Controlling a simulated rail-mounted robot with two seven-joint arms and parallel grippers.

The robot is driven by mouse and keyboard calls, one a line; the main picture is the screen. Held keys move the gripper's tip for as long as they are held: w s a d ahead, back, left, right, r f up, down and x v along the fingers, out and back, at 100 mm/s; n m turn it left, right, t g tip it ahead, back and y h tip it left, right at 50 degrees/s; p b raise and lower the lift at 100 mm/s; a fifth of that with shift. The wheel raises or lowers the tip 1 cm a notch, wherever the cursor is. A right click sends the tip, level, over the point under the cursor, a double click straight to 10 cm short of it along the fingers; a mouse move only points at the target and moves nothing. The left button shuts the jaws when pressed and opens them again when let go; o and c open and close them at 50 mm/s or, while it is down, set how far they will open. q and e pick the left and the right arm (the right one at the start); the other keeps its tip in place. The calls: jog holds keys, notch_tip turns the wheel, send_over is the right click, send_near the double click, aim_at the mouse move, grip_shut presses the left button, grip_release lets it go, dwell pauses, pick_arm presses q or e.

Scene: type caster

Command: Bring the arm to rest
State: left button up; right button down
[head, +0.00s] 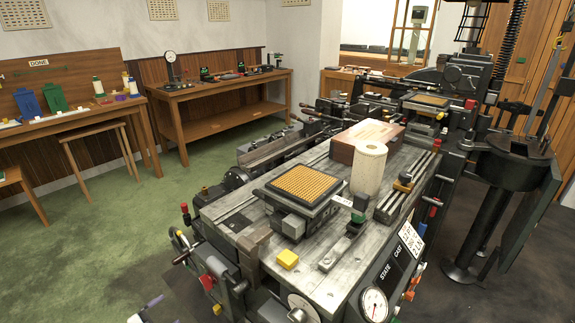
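Neither gripper shows clearly in the head view. A small white and purple part shows at the bottom edge, left of the machine, cut off by the frame; I cannot tell what it is. The type caster (330,265) fills the middle and right, with a grey worn bed. On it sits a dark frame with an orange gridded plate (302,183). Behind that stand a pale cream cylinder (368,168) and a brown wooden block (343,152). A yellow block (288,258) lies near the front edge of the bed.
A round gauge (374,304) and coloured knobs are on the machine's front side. At the left is a wooden bench (55,122) with green and blue pieces under a DONE sign (38,62), and stools. Another bench (222,84) holds a dial. Green floor (95,245) is clear left of the machine.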

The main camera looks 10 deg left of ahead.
pick_arm(q)
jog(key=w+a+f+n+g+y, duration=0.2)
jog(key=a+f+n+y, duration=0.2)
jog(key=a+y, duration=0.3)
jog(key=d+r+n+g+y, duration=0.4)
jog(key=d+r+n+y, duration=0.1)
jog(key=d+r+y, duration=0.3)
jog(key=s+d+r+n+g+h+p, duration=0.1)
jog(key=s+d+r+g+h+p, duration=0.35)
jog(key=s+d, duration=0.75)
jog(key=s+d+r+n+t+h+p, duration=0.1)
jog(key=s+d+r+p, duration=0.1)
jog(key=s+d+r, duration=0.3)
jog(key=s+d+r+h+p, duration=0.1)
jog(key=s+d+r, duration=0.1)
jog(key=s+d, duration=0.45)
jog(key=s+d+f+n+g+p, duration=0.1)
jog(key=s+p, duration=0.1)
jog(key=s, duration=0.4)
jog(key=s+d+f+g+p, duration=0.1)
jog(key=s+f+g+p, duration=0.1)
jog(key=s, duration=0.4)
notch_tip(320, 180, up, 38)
jog(key=p, duration=3.7)
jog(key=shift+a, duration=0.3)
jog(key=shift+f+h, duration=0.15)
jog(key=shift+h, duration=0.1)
